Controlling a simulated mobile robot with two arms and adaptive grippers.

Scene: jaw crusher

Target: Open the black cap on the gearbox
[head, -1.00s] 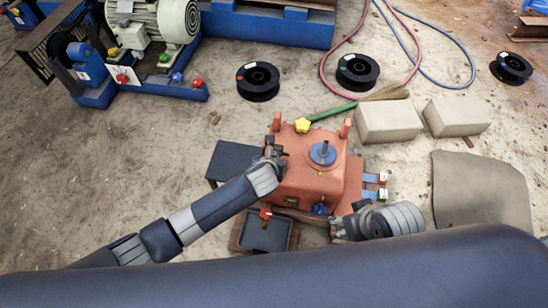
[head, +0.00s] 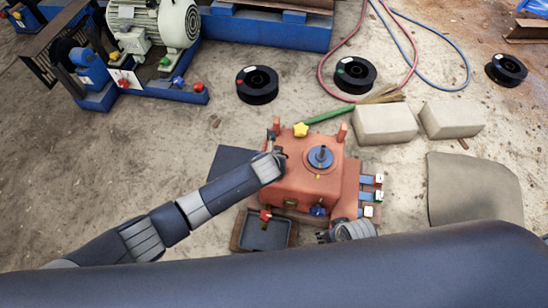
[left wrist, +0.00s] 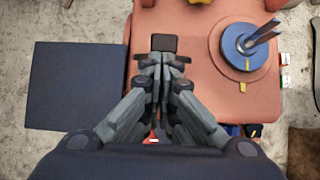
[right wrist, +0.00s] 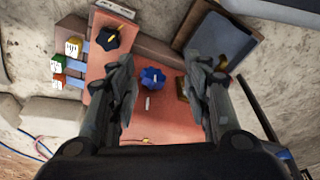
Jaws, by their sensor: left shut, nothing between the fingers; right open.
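The red gearbox (head: 292,185) stands on the ground in front of me, with a round blue fitting and upright shaft (head: 320,157) on top. In the left wrist view, a small black square cap (left wrist: 164,43) sits at the left part of the gearbox top. My left gripper (left wrist: 161,62) is shut and empty, its fingertips right at the cap's near edge; I cannot tell whether they touch it. It also shows in the head view (head: 276,150). My right gripper (right wrist: 162,75) is open and empty, facing the gearbox's near side with a blue knob (right wrist: 152,78).
A dark tray (head: 264,234) lies at the gearbox's near side, and a dark flat panel (left wrist: 76,85) at its left. A yellow knob (head: 301,130) is on the far side. Pale blocks (head: 386,124) and black spools (head: 257,84) lie beyond. Bare ground is at left.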

